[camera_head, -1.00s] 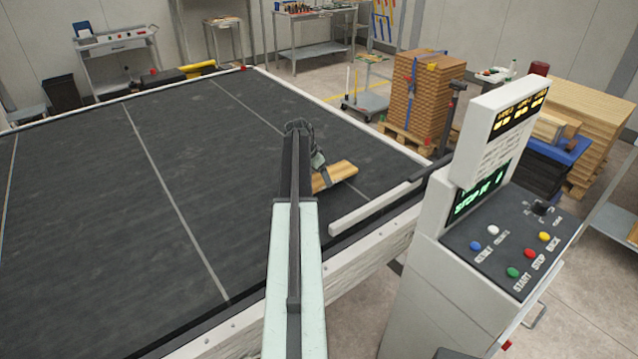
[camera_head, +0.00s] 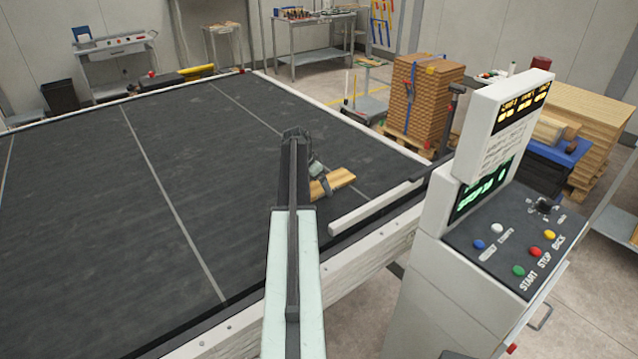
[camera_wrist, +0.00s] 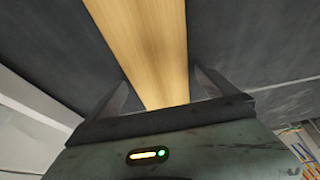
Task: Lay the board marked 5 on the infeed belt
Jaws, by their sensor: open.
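A light wooden board (camera_head: 334,183) lies on the dark infeed belt (camera_head: 225,170), near its right edge. No number can be read on it. My gripper (camera_head: 316,175) is at the board's left end, partly hidden by my own arm in the head view. In the wrist view my gripper's fingers (camera_wrist: 165,95) stand apart, one on each side of the board (camera_wrist: 147,45), with visible gaps between fingers and wood. The board runs away from the gripper there.
A pale guide bar (camera_head: 375,208) lies along the belt's near right side. The control console (camera_head: 490,210) with coloured buttons stands to the right. A strapped board stack (camera_head: 428,95) stands on a pallet behind. The left part of the belt is clear.

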